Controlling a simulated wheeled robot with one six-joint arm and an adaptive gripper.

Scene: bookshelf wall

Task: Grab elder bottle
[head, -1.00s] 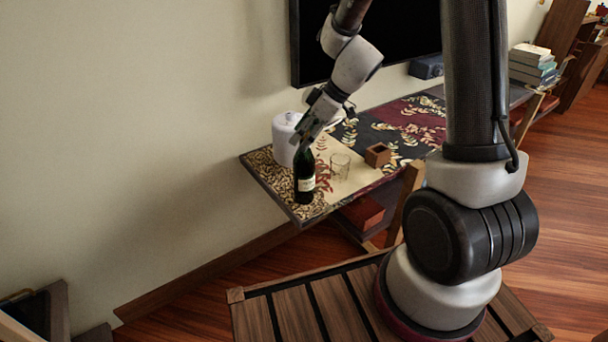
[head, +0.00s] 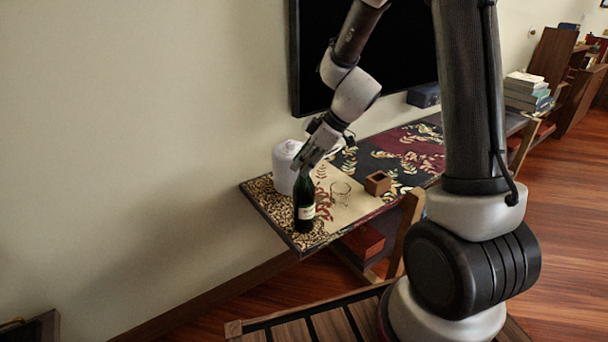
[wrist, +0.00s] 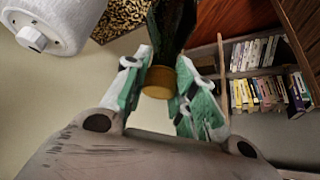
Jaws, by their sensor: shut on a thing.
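The dark green bottle (head: 304,206) with a pale label stands upright near the left end of the patterned table (head: 262,193) in the head view. My gripper (head: 303,168) comes down on its neck from above. In the wrist view the bottle's gold cap (wrist: 158,82) sits between the two green-grey fingers of my gripper (wrist: 160,88), which are shut on the neck. The dark bottle body (wrist: 172,25) runs away behind the cap. Its base appears to be at the tabletop; I cannot tell whether it touches.
A white lidded canister (head: 285,167) stands close behind the bottle and shows at the wrist view's upper left (wrist: 50,22). A clear glass (head: 340,193) and small wooden box (head: 378,182) stand to the right. A dark screen (head: 395,60) hangs above.

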